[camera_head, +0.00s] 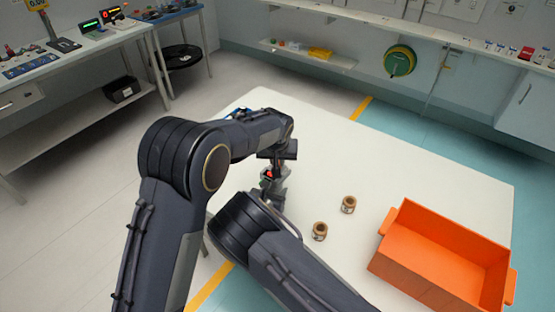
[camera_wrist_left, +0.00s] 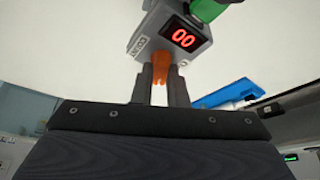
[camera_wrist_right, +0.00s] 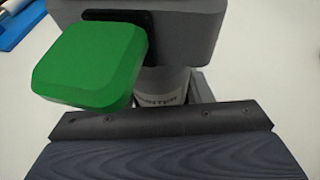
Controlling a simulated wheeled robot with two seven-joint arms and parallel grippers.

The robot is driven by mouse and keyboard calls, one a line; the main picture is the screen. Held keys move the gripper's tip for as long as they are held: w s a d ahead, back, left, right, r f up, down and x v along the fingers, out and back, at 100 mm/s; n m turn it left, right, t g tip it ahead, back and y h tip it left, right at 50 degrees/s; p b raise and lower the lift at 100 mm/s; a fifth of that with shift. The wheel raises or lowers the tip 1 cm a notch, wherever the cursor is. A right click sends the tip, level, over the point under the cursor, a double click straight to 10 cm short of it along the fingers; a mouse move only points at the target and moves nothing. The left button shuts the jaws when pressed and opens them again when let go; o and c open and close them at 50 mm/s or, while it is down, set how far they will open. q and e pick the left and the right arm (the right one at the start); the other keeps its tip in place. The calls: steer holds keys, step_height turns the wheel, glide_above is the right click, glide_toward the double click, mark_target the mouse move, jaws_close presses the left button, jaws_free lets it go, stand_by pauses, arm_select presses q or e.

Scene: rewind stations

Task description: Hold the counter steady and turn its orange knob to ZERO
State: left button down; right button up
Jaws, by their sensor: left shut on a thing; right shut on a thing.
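The counter (camera_head: 268,177) is a small grey unit on the white table, partly hidden by my arms. In the left wrist view its grey box (camera_wrist_left: 150,25) has a red display (camera_wrist_left: 184,38) reading "00". A green block (camera_wrist_right: 92,62) sits on its side. My left gripper (camera_wrist_left: 160,80) is shut on the orange knob (camera_wrist_left: 159,66), which shows between its fingers. My right gripper (camera_wrist_right: 168,100) is shut around the lower part of the counter, a pale labelled cylinder (camera_wrist_right: 165,88) under the grey body. Its fingertips are mostly hidden.
Two small brown-topped jars (camera_head: 348,204) (camera_head: 320,231) stand on the white table (camera_head: 400,165) right of my arms. An orange crate (camera_head: 440,262) is at the table's right. A blue object (camera_wrist_left: 230,94) lies beyond the counter. Benches line the walls.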

arm_select(q)
steer(key=shift+s+d, duration=0.1)
steer(key=shift+d, duration=0.05)
steer(key=c, duration=1.4)
jaws_free()
steer(key=shift+c, duration=0.2)
steer(key=shift+r, duration=0.1)
steer(key=v, duration=1.1)
steer(key=shift+r, duration=0.35)
steer(key=shift+o, duration=0.3)
steer(key=shift+s, duration=0.15)
